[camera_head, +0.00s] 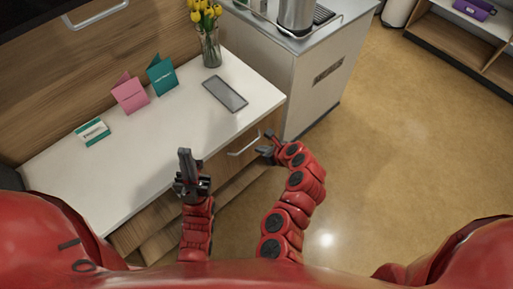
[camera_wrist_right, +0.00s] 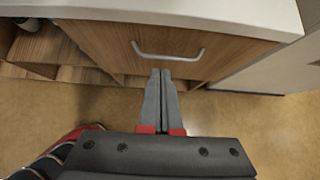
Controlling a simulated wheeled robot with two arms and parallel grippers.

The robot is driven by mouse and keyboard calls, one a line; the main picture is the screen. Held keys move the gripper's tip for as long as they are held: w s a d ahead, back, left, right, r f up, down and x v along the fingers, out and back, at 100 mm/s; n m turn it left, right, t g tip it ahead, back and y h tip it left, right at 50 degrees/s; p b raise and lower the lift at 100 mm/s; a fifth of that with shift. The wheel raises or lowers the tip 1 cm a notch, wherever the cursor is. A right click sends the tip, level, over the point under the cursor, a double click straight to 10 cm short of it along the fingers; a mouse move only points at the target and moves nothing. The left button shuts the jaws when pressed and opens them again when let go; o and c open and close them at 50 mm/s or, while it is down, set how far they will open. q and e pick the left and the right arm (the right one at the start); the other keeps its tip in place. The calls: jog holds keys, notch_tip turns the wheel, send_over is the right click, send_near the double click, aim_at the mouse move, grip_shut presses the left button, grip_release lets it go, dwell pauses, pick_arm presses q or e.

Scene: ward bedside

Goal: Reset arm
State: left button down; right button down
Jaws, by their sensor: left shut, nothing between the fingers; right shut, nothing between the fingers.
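My left gripper (camera_head: 186,164) shows in the head view above the front edge of the white bedside top. It is shut and empty. My right gripper (camera_head: 270,139) is in the head view in front of the wooden drawer (camera_head: 254,136) and near its handle. In the right wrist view its fingers (camera_wrist_right: 163,78) are together with nothing between them. They point toward the drawer front (camera_wrist_right: 100,42) and sit just below its silver handle (camera_wrist_right: 168,55) in the picture. I cannot tell whether they touch the drawer.
On the white top (camera_head: 150,160) stand a pink card (camera_head: 130,95), a teal card (camera_head: 161,76), a small box (camera_head: 92,132), a grey phone-like slab (camera_head: 225,94) and a vase of tulips (camera_head: 210,46). A grey cabinet (camera_head: 312,90) stands right of it. Open floor (camera_head: 410,150) lies further right.

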jog(key=shift+s+d+r, duration=0.35)
jog(key=shift+d+r, duration=0.05)
jog(key=shift+r, duration=0.1)
jog(key=shift+w, duration=0.1)
